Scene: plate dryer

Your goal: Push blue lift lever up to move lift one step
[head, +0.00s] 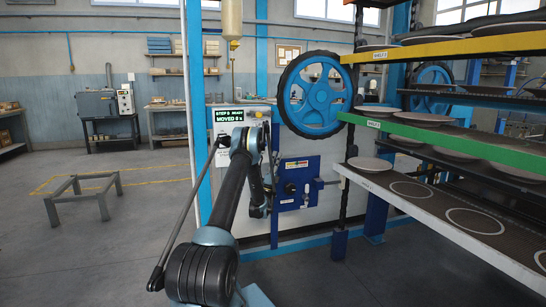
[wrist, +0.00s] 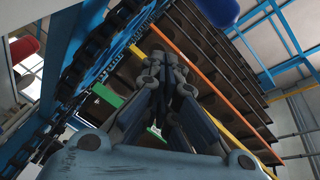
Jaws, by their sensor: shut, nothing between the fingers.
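My gripper (wrist: 168,70) shows in the wrist view with its dark fingers together and nothing between them. A dark blue rounded piece (wrist: 218,10) is at the top of the wrist view, apart from the fingers; I cannot tell if it is the lift lever's knob. In the head view, my arm stands before the control area and hides part of it; the fingertips cannot be made out there. The plate lift's shelves have a yellow edge (head: 470,48), a green edge (head: 455,148) and a white edge (head: 440,218). No blue lever can be clearly picked out in the head view.
A display (head: 229,115) with green text is behind my arm. A blue control box (head: 296,183) and a big blue wheel (head: 316,95) stand right of it. A red rounded piece (wrist: 22,48) is at the wrist view's left. A low metal frame (head: 85,194) stands on open floor.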

